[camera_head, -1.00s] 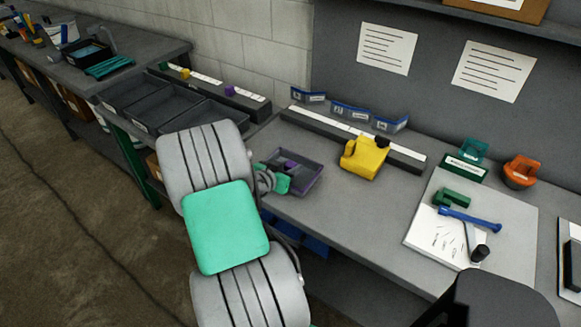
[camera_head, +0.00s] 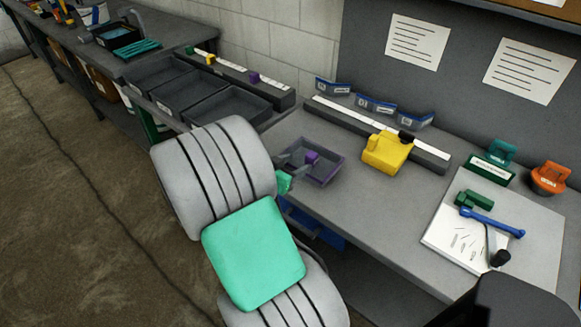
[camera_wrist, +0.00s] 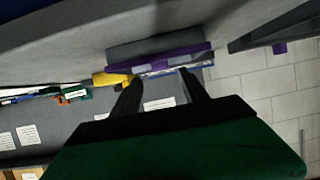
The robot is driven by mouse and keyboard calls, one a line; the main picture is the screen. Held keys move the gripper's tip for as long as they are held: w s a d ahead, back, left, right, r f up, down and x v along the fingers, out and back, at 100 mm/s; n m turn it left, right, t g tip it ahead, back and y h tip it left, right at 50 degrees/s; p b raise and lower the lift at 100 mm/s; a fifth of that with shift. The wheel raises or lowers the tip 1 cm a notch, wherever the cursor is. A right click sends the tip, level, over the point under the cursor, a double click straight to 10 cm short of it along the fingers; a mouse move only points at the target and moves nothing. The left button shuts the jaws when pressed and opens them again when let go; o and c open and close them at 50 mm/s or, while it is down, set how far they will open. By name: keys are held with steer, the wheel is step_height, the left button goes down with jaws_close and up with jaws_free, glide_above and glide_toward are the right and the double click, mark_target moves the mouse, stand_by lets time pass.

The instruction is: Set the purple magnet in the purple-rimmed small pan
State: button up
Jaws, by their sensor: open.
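The purple-rimmed small pan (camera_head: 333,170) stands on the grey bench, left of the yellow object. A small purple block, which looks like the purple magnet (camera_head: 312,157), shows inside the pan. My gripper (camera_head: 292,160) is open at the pan's left side, with its fingers close to the block but not closed on it. In the wrist view the pan's purple rim (camera_wrist: 165,58) shows edge-on beyond the two spread fingers (camera_wrist: 158,88). No held object shows between them, and the pan's inside is hidden there.
A yellow object (camera_head: 386,153) stands right of the pan, before a long labelled rail (camera_head: 430,157). Dark bins (camera_head: 230,108) lie at the left. Another purple block (camera_head: 254,78) sits on the back rail. A white sheet (camera_head: 450,235) with green and blue tools lies right.

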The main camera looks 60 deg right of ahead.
steer(key=v, duration=0.3)
steer(key=w+a+f+n+t+y, duration=0.25)
steer(key=w+a+n+y, duration=0.25)
steer(key=w+a, duration=0.45)
steer(key=a+r+n+t+y, duration=0.1)
steer(key=a+r+n+y, duration=0.2)
steer(key=a+n, duration=0.4)
steer(key=s+a+r+n+t+y, duration=0.1)
steer(key=a+r+n+y, duration=0.2)
steer(key=a, duration=1.8)
steer(key=n+y, duration=0.2)
steer(key=n, duration=0.2)
steer(key=shift+a+n, duration=0.3)
steer(key=shift+d, duration=0.15)
